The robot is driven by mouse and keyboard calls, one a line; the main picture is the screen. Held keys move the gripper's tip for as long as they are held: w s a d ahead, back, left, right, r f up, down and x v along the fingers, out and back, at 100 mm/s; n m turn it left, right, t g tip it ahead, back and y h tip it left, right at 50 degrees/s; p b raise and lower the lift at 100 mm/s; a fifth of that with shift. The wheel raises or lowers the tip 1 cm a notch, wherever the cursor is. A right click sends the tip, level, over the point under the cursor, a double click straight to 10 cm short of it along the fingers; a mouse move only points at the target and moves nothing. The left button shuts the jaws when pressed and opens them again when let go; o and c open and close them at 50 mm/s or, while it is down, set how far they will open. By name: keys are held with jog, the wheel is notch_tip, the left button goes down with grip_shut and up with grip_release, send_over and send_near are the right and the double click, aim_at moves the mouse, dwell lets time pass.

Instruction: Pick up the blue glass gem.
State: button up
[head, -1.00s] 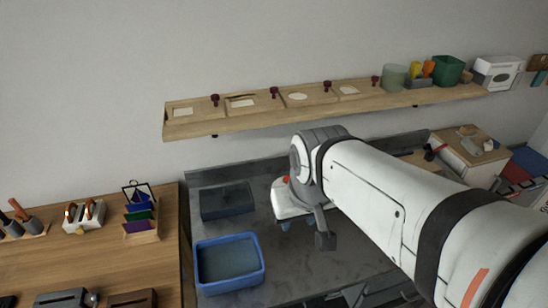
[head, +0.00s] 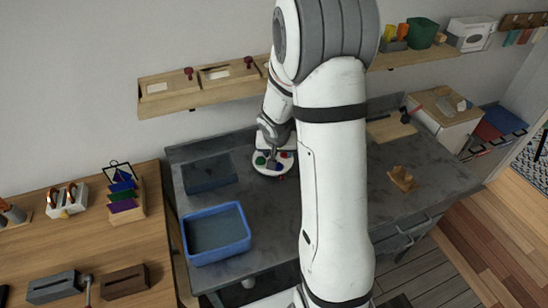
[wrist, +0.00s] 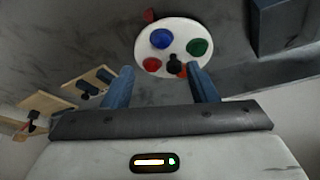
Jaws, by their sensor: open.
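The blue glass gem (wrist: 161,38) lies on a round white plate (wrist: 146,57) in the wrist view, left of a green gem (wrist: 197,47). A red gem (wrist: 152,64) lies near the plate's lower left edge. A small dark piece (wrist: 173,60) stands near the plate's lower middle, with another red piece (wrist: 181,72) beside it. My gripper (wrist: 161,70) is open and empty, its two blue fingers pointing toward the plate, with the blue gem beyond the fingertips. In the head view the plate (head: 262,169) sits on the grey counter, partly hidden by my arm.
A dark tray (head: 208,173) and a blue bin (head: 217,232) stand left of the plate. A small red item (wrist: 150,15) lies just off the plate. A shelf (head: 165,104) runs along the wall behind. A brown object (head: 403,178) stands on the counter at right.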

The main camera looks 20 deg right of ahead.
aim_at(278, 164)
jog(key=b+x, duration=0.2)
jog(key=x, duration=0.8)
jog(key=shift+w+a, duration=0.1)
jog(key=shift+w, duration=0.05)
jog(key=shift+r, duration=0.1)
jog(key=shift+c, duration=0.4)
jog(key=c, duration=1)
jog(key=shift+o, duration=0.2)
